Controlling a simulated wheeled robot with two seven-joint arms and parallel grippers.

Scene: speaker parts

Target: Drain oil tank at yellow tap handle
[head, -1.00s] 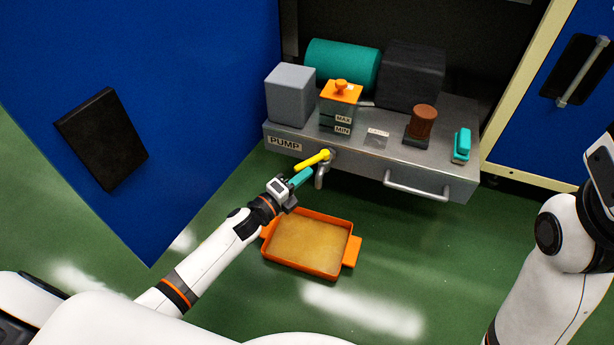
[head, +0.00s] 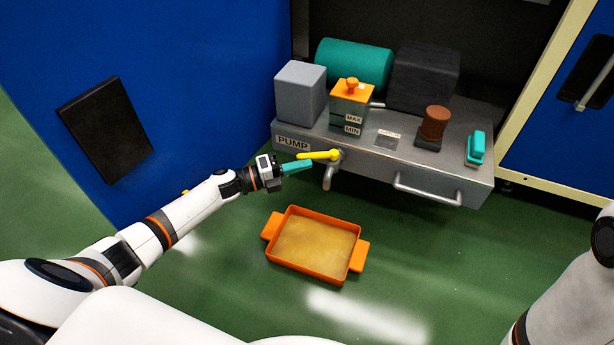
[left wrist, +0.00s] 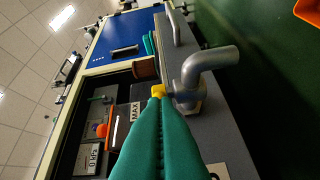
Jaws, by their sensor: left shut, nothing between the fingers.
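The yellow tap handle (head: 318,155) sticks out to the left from the grey tap (head: 331,170) on the front of the pump unit. The oil tank (head: 349,104), with an orange lid and MAX and MIN labels, stands on the unit above it. My left gripper (head: 309,166) is shut and empty, its teal fingertips just below the handle. In the left wrist view, the closed fingers (left wrist: 160,110) hide most of the handle, whose yellow end (left wrist: 158,90) shows at their tips; I cannot tell if they touch. My right gripper is not in view.
An orange tray (head: 313,247) holding brownish-yellow liquid sits on the green floor below the tap. A drawer handle (head: 427,190) juts from the unit's front at right. A blue cabinet door (head: 200,90) stands at left.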

